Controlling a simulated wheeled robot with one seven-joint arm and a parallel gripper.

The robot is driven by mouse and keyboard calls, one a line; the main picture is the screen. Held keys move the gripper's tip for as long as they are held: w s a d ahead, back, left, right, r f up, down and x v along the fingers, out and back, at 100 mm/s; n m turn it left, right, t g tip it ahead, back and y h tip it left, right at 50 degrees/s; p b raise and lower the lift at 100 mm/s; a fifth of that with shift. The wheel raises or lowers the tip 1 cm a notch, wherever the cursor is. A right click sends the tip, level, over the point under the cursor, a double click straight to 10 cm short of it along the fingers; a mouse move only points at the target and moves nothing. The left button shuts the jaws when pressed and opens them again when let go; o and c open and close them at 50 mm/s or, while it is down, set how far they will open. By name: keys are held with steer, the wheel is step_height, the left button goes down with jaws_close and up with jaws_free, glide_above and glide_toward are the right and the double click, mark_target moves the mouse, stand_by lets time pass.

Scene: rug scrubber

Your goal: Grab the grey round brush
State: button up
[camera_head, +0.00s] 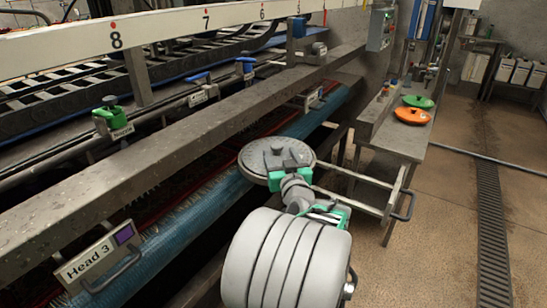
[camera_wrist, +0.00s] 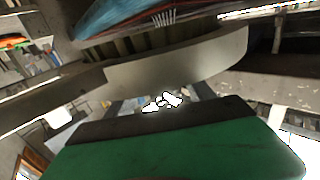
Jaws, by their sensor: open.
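The grey round brush (camera_head: 252,158) is a flat disc with a raised hub, near the middle of the head view, beside the blue roller. My gripper (camera_head: 287,160) overlaps the near right part of the disc in that view, with its dark fingers toward the hub. In the wrist view the brush (camera_wrist: 180,68) shows as a curved grey edge just ahead of my gripper (camera_wrist: 160,100). The fingers are apart, and I see no brush part clamped between them. Whether a finger touches the brush cannot be told. My gripper hides part of the disc.
A long metal beam (camera_head: 180,125) and the blue roller (camera_head: 195,215) run along the left. A metal table (camera_head: 400,142) at right holds a green disc (camera_head: 418,101) and an orange disc (camera_head: 412,116). A metal frame handle (camera_head: 403,206) stands close to my arm.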

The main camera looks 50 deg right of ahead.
mark_target(279, 149)
steer(key=p+x, duration=0.1)
steer(key=x, duration=0.4)
steer(key=shift+d, duration=0.1)
jaws_close()
stand_by(0.4)
steer(key=shift+r, duration=0.25)
